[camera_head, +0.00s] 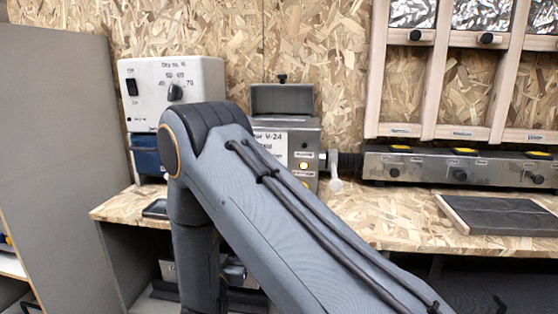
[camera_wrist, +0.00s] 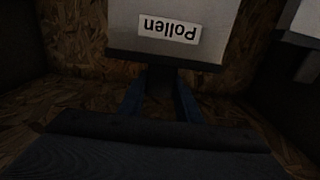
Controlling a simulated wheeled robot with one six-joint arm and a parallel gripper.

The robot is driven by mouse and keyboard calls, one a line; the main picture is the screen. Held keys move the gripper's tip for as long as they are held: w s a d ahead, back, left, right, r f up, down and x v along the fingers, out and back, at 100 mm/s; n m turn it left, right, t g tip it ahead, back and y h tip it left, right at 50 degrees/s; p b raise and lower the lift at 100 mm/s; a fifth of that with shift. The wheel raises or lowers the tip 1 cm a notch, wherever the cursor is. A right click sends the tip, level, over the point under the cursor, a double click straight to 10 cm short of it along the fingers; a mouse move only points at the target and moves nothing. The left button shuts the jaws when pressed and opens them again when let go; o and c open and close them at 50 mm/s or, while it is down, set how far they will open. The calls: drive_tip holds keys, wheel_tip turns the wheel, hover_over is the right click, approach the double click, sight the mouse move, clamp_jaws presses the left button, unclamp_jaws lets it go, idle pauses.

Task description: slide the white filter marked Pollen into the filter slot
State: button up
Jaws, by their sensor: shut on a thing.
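The white filter marked Pollen (camera_wrist: 172,14) fills the top middle of the wrist view, its label upside down and a dark strip along its near edge. My gripper (camera_wrist: 160,88) is shut on it at that dark edge, with one bluish finger on each side. In the head view my arm reaches down in front of the bench, and my gripper and the filter are hidden there. A grey metal unit (camera_head: 310,135) with a raised lid stands on the bench, partly behind my arm. I cannot tell where the filter slot is.
Dim chipboard surfaces (camera_wrist: 70,85) surround the filter. Another pale labelled item (camera_wrist: 305,22) is at its right. On the bench (camera_head: 385,215) stand a white control box (camera_head: 200,75) and, at right, a dark wood-edged panel (camera_head: 500,215). A grey partition (camera_head: 60,120) stands left.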

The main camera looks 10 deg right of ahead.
drive_tip(key=p+v, duration=0.6)
drive_tip(key=v, duration=1)
drive_tip(key=shift+p, duration=0.3)
